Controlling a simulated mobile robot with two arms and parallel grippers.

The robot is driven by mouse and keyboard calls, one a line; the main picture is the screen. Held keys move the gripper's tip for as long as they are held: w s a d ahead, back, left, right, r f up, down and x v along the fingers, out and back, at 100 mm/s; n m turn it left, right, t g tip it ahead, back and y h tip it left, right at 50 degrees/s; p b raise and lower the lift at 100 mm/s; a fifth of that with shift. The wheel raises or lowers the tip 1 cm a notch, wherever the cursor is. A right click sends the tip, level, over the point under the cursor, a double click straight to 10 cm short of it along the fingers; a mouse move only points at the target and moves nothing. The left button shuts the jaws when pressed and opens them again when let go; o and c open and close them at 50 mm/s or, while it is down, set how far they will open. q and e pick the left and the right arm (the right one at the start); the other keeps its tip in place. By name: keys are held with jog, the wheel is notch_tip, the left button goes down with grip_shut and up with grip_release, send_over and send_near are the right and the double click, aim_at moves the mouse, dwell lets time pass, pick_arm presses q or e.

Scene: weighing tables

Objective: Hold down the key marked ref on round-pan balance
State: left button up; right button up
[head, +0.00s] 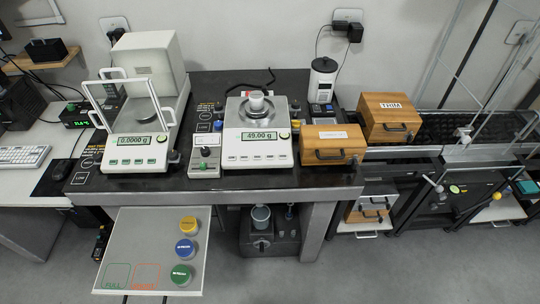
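The balance with a round metal pan (258,113) stands at the middle of the dark table. It is a white unit (232,133) with its display (259,135) reading 49.00 g. A small white cup (256,101) sits on its pan. A row of small keys (257,158) runs along its front below the display; their markings are too small to read, so I cannot tell which one is marked ref. Neither of my grippers is in view.
An analytical balance (137,158) with a glass shield, reading 0.0000 g, stands left. A small control box (205,160) sits between the balances. A wooden drawer box (333,143) stands close on the right. A tray (140,235) with colored-lid jars projects in front.

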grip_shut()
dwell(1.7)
